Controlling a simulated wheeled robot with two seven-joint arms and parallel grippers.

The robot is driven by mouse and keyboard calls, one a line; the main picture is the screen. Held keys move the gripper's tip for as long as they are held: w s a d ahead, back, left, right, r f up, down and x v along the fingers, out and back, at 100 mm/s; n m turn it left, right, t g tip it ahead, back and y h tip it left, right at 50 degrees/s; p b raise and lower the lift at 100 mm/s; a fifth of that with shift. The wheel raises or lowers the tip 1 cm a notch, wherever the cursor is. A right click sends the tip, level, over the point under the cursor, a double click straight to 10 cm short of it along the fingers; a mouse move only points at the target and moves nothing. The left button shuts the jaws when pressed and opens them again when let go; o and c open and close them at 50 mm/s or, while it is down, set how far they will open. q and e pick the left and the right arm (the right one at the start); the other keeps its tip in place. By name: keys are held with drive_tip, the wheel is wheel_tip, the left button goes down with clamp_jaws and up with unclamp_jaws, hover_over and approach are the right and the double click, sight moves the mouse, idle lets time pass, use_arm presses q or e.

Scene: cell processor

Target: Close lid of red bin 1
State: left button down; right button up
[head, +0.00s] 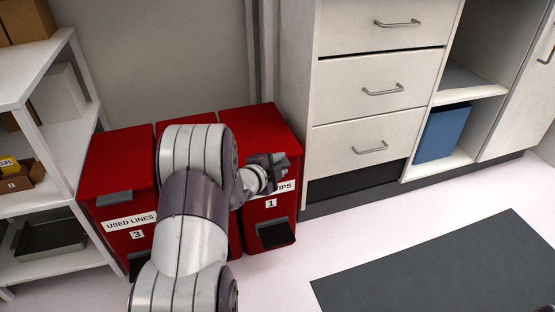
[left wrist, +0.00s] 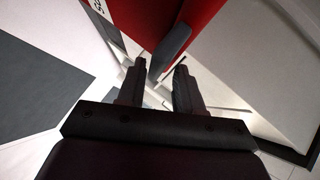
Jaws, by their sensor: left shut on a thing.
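Red bin 1 (head: 246,220) is the rightmost of the red bins in the head view, with a partly hidden white label and the number 1. Its red lid (head: 258,127) lies flat over the top and looks down; a small gap cannot be ruled out. My left gripper (head: 278,168) is at the lid's front edge. In the left wrist view, my left gripper's fingers (left wrist: 156,72) are on either side of the lid's grey handle (left wrist: 172,50), shut on it. My left arm hides part of the bin's front. My right gripper is not in view.
Red bin 3 (head: 110,165) stands at the left, and a middle red bin (head: 186,120) is mostly behind my arm. A white shelf unit (head: 60,150) is at the far left. White drawers (head: 370,110) stand close right of bin 1. The floor in front holds a dark mat (head: 440,270).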

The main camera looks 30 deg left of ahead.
use_arm(q)
drive_tip(key=shift+s+d+f+b, duration=0.1)
drive_tip(key=shift+s+f+b, duration=0.15)
drive_tip(key=shift+f, duration=0.6)
drive_tip(key=c, duration=1.2)
unclamp_jaws()
drive_tip(key=shift+f, duration=0.1)
drive_tip(key=shift+o, duration=0.2)
drive_tip(key=p+v, duration=0.7)
drive_tip(key=v, duration=0.5)
drive_tip(key=shift+r, duration=0.45)
